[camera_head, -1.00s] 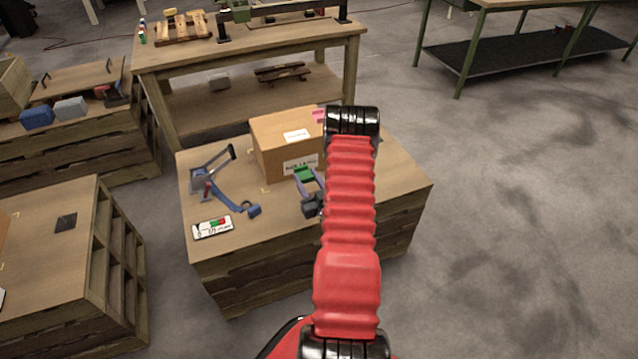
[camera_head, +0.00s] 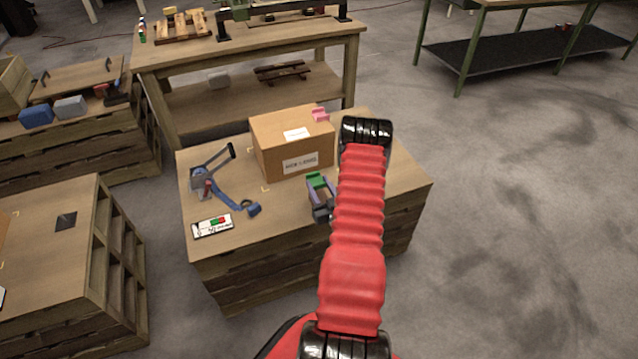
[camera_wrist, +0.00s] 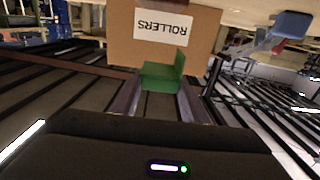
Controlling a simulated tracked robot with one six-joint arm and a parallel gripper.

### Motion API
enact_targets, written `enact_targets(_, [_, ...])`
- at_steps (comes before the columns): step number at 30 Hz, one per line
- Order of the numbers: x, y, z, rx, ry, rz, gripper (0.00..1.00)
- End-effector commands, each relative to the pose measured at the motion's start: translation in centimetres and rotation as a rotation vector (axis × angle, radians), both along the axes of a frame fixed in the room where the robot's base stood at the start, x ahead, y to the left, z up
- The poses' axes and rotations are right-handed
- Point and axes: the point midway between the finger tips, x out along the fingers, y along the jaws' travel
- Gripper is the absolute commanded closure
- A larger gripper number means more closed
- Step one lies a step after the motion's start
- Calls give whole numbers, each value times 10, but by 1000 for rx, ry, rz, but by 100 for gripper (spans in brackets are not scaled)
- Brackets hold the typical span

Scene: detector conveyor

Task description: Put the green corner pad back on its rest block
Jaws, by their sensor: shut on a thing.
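The green corner pad (camera_head: 316,180) is an L-shaped piece between the fingers of my gripper (camera_head: 321,192), beside the right part of the carton's front in the head view. In the wrist view the green pad (camera_wrist: 163,76) sits between both fingertips, in front of the carton. My gripper is shut on it. Whether the pad touches the table cannot be told. I cannot clearly make out a rest block; my arm hides part of the table's right side.
A labelled cardboard carton (camera_head: 290,145) stands on the wooden crate table (camera_head: 275,235), with a pink pad (camera_head: 320,115) on its top corner. A blue strapping tool (camera_head: 228,190) and a white gauge card (camera_head: 212,226) lie left. A dark square (camera_head: 66,222) lies on the left crate.

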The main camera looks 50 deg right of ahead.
Motion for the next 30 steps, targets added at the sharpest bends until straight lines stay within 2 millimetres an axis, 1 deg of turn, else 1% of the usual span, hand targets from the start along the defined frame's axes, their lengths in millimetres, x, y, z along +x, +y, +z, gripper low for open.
enact_targets(7, [0,0,-22,1,0,0,83])
enact_targets(13, [0,0,-34,1,1,0,83])
enact_targets(30, [0,0,-37,0,0,0,83])
